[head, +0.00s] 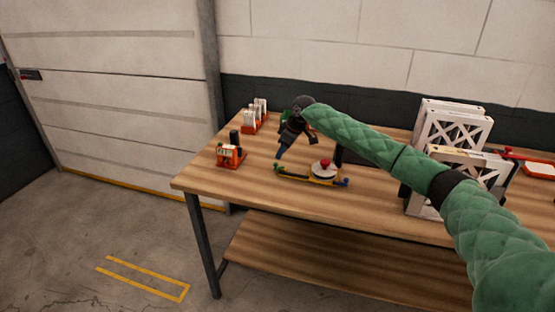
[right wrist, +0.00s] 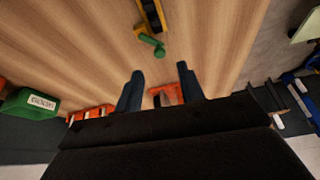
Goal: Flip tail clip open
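A low yellow fixture (head: 309,177) lies on the wooden table, with a white round part (head: 324,170) topped by a red knob (head: 325,163). A small green clip (head: 278,168) is at its left end and a blue clip (head: 345,182) at its right end. I cannot tell whether either clip is open. My right gripper (head: 296,148) is above the table, near the green end. In the right wrist view, its two fingers (right wrist: 160,80) are apart with nothing between them; the green clip (right wrist: 153,45) lies beyond the tips, apart from them. My left gripper is not in view.
An orange holder (head: 231,157) with small items stands left of the fixture, and another orange rack (head: 254,122) with white pieces behind it. White lattice-sided frames (head: 452,130) stand at right, near my arm. The wooden table (head: 210,182) is clear at its front left.

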